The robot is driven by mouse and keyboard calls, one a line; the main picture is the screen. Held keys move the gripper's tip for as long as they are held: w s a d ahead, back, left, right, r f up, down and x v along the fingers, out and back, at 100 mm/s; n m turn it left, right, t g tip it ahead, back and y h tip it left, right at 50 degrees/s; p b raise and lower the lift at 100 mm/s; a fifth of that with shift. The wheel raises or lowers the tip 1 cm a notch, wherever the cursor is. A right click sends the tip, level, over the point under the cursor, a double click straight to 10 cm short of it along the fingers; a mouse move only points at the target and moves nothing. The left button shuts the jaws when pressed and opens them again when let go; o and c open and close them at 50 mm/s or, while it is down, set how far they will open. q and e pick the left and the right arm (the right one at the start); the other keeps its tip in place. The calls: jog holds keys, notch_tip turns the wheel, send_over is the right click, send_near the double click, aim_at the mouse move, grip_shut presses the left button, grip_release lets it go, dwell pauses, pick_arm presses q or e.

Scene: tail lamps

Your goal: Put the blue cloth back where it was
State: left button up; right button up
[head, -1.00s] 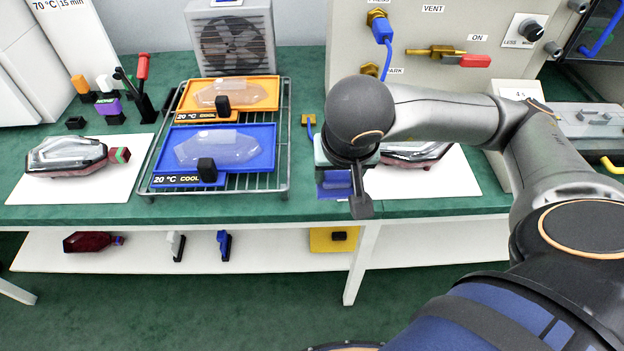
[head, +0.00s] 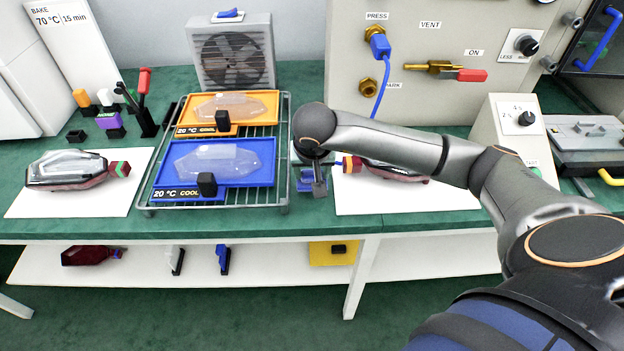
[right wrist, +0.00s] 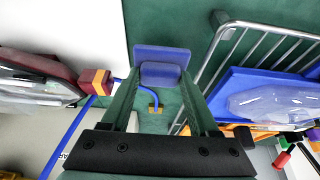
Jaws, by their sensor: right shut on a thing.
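The blue cloth (right wrist: 150,54) looks like a flat blue square with a small blue block on it. In the right wrist view the block sits between the fingers of my right gripper (right wrist: 161,82), which is shut on it. In the head view the cloth (head: 306,186) is partly hidden under my right gripper (head: 318,184), over the green bench (head: 400,227) between the wire rack (head: 286,150) and the right white mat (head: 400,203). I cannot tell whether it touches the bench. My left gripper is not in view.
The rack, with orange (head: 262,103) and blue (head: 262,160) trays, is close on the left. A lamp (head: 395,172) lies on the right mat. A blue hose (head: 383,95) hangs from the press panel. A blue piece (head: 230,14) rests on the fan box (head: 231,57).

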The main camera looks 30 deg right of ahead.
aim_at(312, 179)
notch_tip(312, 179, down, 3)
jog(key=shift+r, duration=0.2)
jog(key=shift+f, duration=0.3)
jog(key=o, duration=0.7)
jog(key=shift+f, duration=0.1)
jog(key=o, duration=0.5)
jog(key=shift+r, duration=0.2)
